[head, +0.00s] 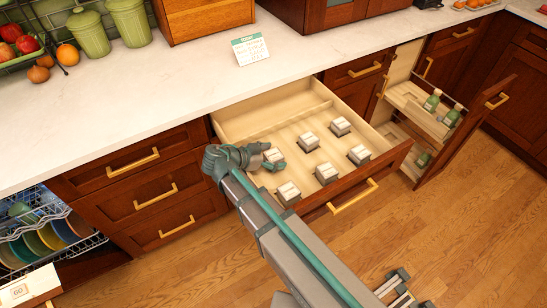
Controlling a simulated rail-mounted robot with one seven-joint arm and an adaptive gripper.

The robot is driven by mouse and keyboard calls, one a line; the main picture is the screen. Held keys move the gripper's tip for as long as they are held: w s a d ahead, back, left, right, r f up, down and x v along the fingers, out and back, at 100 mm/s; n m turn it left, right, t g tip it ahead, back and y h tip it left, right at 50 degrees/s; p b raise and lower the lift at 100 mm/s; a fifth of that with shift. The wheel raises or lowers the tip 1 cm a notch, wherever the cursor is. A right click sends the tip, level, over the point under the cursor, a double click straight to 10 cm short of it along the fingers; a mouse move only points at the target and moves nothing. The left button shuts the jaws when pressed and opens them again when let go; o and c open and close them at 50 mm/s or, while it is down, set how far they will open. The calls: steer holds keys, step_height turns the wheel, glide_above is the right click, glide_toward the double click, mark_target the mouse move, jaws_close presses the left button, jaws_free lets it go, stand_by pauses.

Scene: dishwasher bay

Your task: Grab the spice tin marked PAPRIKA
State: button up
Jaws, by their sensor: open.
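Several small square spice tins with pale tops and dark sides stand in the open drawer (241,123). One tin (275,155) is at the left, right at my gripper (267,157). Others are a back tin (340,126), a middle tin (308,141), a right tin (359,154), a tin in front of the middle (326,173) and a front-left tin (288,193). The marks on the tops are too small to read, so I cannot tell which says PAPRIKA. My gripper is open, with its fingers beside the left tin; contact is unclear.
The white counter (150,110) with a note card (250,49) lies behind the drawer. A pull-out rack (420,108) with green bottles is open at the right. An open dishwasher rack (45,235) with plates is at the lower left. The drawer's back compartment looks empty.

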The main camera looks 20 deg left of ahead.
steer(key=c, duration=1.3)
steer(key=shift+r, duration=0.1)
